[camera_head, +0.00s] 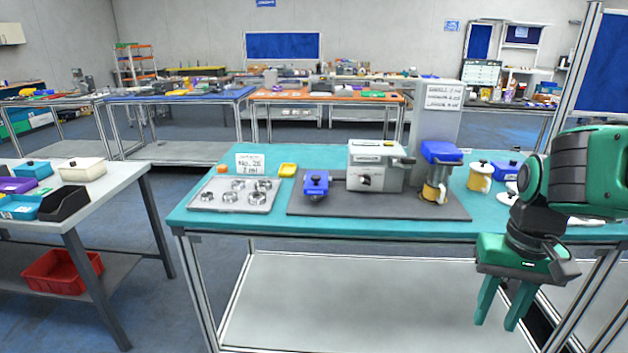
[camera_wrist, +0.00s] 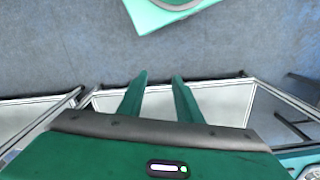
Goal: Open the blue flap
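A blue flap-like lid (camera_head: 441,152) sits on top of a grey machine at the right of the teal table; it looks closed, and a yellow-and-clear cup (camera_head: 434,190) stands beneath it. A smaller blue part (camera_head: 316,184) sits on a device farther left on the same dark mat. My gripper (camera_head: 497,324) hangs at the right, in front of the table's front edge, fingers pointing down and apart from everything. In the wrist view my gripper (camera_wrist: 159,77) shows a gap between its green fingers, with nothing held. The blue lid is not in the wrist view.
On the teal table (camera_head: 240,229) are a grey box machine (camera_head: 376,166), a metal tray with several rings (camera_head: 209,203), a yellow mug (camera_head: 480,177) and a small blue box (camera_head: 508,171). A grey table (camera_head: 120,181) with bins stands left. Floor shows between the tables.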

